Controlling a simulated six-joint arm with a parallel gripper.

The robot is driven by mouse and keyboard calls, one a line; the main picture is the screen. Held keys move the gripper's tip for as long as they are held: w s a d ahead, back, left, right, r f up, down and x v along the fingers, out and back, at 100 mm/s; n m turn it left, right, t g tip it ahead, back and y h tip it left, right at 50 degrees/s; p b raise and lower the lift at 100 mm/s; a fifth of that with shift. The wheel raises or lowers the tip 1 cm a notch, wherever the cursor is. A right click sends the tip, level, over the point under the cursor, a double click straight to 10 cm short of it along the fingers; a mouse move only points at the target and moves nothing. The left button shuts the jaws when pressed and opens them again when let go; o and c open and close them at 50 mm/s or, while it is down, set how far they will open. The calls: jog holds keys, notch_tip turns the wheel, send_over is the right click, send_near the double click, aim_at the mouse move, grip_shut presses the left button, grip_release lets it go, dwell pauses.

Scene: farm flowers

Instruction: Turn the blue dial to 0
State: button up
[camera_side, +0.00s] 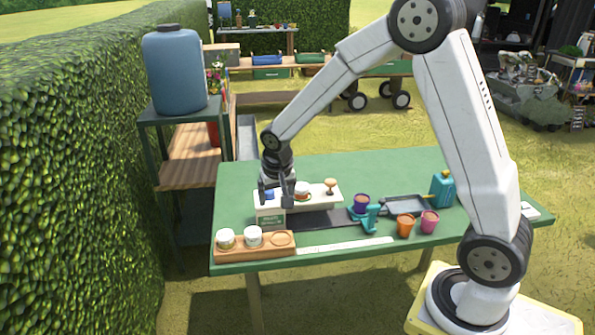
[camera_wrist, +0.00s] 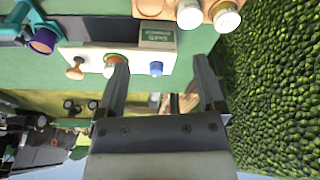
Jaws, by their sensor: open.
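The blue dial (camera_side: 269,195) sits on a white box (camera_side: 318,199) with a green label, at the left part of the green table. In the wrist view the blue dial (camera_wrist: 156,69) appears between the two fingers. My gripper (camera_side: 275,192) is open just above the labelled end of the box, its fingers apart on either side of the dial. In the wrist view my gripper (camera_wrist: 159,62) is empty. I cannot tell whether the fingers touch the dial. The dial's markings are too small to read.
A wooden holder (camera_side: 284,250) with white jars stands at the table's front left.

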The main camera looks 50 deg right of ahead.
aim_at(269, 194)
jog(key=w+d+f+m+h, duration=0.2)
jog(key=w+d+f+m, duration=0.2)
jog(key=w+d+m, duration=0.3)
jog(key=w+d, duration=0.2)
jog(key=w, duration=0.3)
jog(key=shift+w+d+m+g+h, duration=0.2)
jog(key=shift+m+g+h, duration=0.1)
jog(key=shift+h, duration=0.1)
jog(key=shift+f, duration=0.15)
jog(key=shift+x, duration=3.8)
grip_shut()
